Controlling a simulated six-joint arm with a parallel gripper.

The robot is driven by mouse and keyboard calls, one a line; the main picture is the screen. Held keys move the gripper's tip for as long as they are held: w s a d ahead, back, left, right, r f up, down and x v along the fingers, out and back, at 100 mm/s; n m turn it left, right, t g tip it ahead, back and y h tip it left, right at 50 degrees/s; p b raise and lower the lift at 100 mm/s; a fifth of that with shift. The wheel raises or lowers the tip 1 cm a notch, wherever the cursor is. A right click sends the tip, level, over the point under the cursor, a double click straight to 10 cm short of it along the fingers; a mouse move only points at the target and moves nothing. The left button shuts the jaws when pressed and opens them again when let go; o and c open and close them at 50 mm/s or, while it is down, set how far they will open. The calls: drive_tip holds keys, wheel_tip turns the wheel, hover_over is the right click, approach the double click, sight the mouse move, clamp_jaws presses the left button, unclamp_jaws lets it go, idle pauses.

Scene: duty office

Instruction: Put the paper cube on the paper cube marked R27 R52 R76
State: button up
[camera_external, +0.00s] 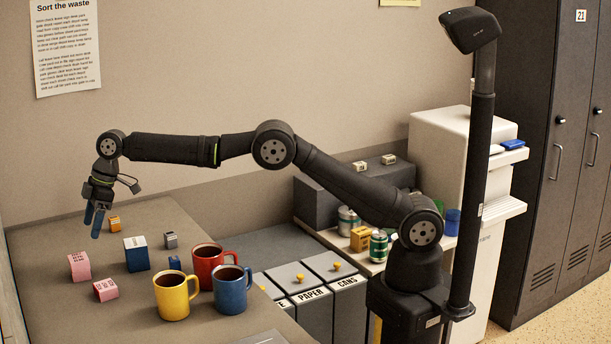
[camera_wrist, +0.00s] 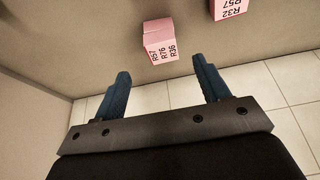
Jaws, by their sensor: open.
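My gripper (camera_external: 95,220) is open and empty, pointing down above the left part of the table. In the wrist view its two blue fingers (camera_wrist: 161,70) are spread with nothing between them. A pink printed cube (camera_wrist: 160,48) lies beyond the fingertips and reads R57 R76 R36. A second pink cube (camera_wrist: 228,10), cut by the top edge, shows R57 and R32. In the external view two pink cubes, one farther back (camera_external: 79,267) and one nearer (camera_external: 105,290), sit apart on the table; their print is too small to read. I see no R27 R52 R76 marking.
An orange cube (camera_external: 114,224), a blue box (camera_external: 137,256), a grey cube (camera_external: 171,240) and a small blue cube (camera_external: 174,262) stand nearby. Yellow (camera_external: 172,300), red (camera_external: 203,262) and blue (camera_external: 231,294) mugs stand to their right. Lidded bins (camera_external: 312,300) stand beyond the table.

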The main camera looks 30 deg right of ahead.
sight(85, 255)
drive_tip(key=v, duration=0.3)
drive_tip(key=shift+d+r, duration=0.15)
drive_tip(key=shift+r, duration=0.1)
drive_tip(key=x, duration=1.2)
drive_tip(key=shift+r, duration=0.95)
